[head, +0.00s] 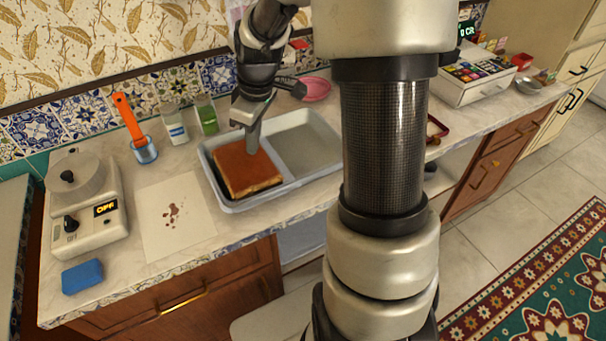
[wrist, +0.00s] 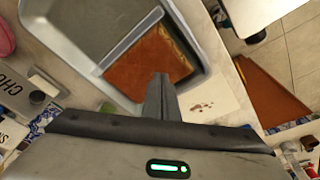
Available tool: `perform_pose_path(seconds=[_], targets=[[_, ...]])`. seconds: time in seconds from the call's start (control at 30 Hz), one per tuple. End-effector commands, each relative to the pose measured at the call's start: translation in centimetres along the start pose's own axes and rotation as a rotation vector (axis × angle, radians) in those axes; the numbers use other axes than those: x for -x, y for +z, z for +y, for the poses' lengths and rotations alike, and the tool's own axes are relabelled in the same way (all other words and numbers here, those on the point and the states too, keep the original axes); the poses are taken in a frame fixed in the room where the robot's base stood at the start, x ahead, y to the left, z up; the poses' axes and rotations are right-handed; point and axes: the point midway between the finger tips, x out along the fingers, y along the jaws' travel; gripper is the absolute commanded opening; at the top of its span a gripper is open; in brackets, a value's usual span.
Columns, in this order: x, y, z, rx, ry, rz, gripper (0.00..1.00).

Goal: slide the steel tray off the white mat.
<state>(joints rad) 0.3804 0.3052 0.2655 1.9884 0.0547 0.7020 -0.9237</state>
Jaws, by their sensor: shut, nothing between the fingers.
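The steel tray (head: 310,152) is grey with two compartments and lies on the counter. A brown slab (head: 240,172) sits in its left compartment; the right one is empty. The white mat (head: 160,235) lies flat left of the tray, with brown stains on it. The tray's left edge is right beside the mat's right edge; I cannot tell whether it overlaps. My gripper (head: 252,150) is shut and empty, pointing down at the slab's far edge. In the wrist view my fingertips (wrist: 161,78) appear over the slab (wrist: 150,70); contact is unclear.
A mixer-like appliance (head: 82,205) and a blue sponge (head: 82,276) are at the left. My arm column hides counter to the right.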

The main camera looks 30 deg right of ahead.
Motion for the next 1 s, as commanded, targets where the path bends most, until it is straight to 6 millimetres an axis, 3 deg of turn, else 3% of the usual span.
perform_pose_path(seconds=[0.03,0.1,0.27,0.47,0.87,1.0], targets=[[-0.2,2.9,1.8,-0.158,0.032,0.029,0.00],[0.4,5.7,3.5,-0.347,0.067,0.067,0.00],[1.4,9.6,5.5,-0.599,0.117,0.121,0.00],[-0.1,10.0,5.9,-0.637,0.118,0.128,0.00],[-8.3,9.3,7.1,-0.631,0.117,0.126,0.00],[-7.8,10.9,6.1,-0.635,0.123,0.128,0.00]])
